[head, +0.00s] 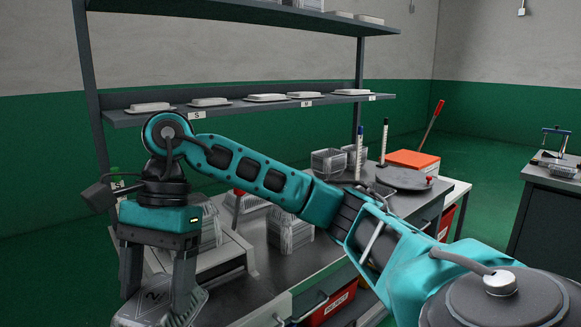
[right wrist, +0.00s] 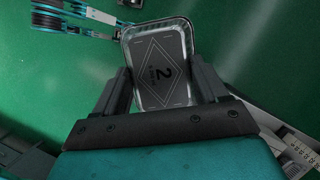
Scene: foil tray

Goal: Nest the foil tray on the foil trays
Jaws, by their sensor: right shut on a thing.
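My right gripper (head: 157,290) hangs at the lower left of the head view, shut on a foil tray (head: 138,309). In the right wrist view the foil tray (right wrist: 163,62) sits between the two fingers, with a dark face marked "2" and a silvery rim. The table lies behind it in the head view. Stacked foil trays (head: 290,232) stand on the table to the right of the gripper. Another stack (head: 211,226) is partly hidden behind the gripper and arm. The held tray is apart from the right-hand stack. My left gripper does not show in the head view.
Clear containers (head: 328,161) stand at the table's back, near a dark round plate (head: 403,178) and an orange box (head: 413,160). A shelf (head: 250,107) with white packs runs above. A red bin (head: 330,306) sits under the table edge. My right arm crosses above the table.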

